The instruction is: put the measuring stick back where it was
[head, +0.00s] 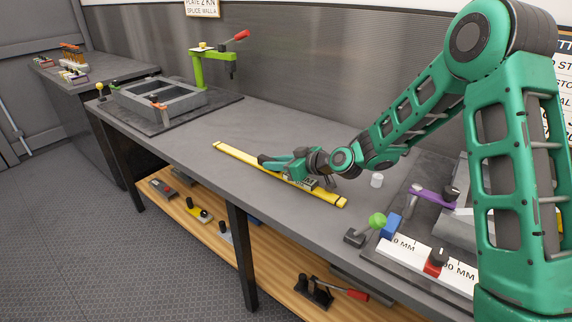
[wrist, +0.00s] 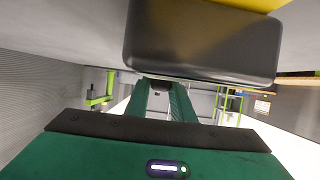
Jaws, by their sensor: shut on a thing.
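The measuring stick (head: 237,153) is a long yellow bar with dark marks near its right end. It lies along the grey bench (head: 180,143), or just above it; I cannot tell if it touches. My gripper (head: 271,164), at the end of my green arm, is over the middle of the stick and shut on it. The gripper hides part of the stick. In the wrist view, a dark grey block (wrist: 200,40) fills the top, with a yellow edge of the stick (wrist: 235,4) above it. The grip itself is not clear there.
A white scale block (head: 418,257) marked in MM, a blue block (head: 391,226), a green knob (head: 377,220) and a white cylinder (head: 376,181) are at the right. A grey frame (head: 160,103) and a green post fixture (head: 199,70) stand at the far left. The bench between is clear.

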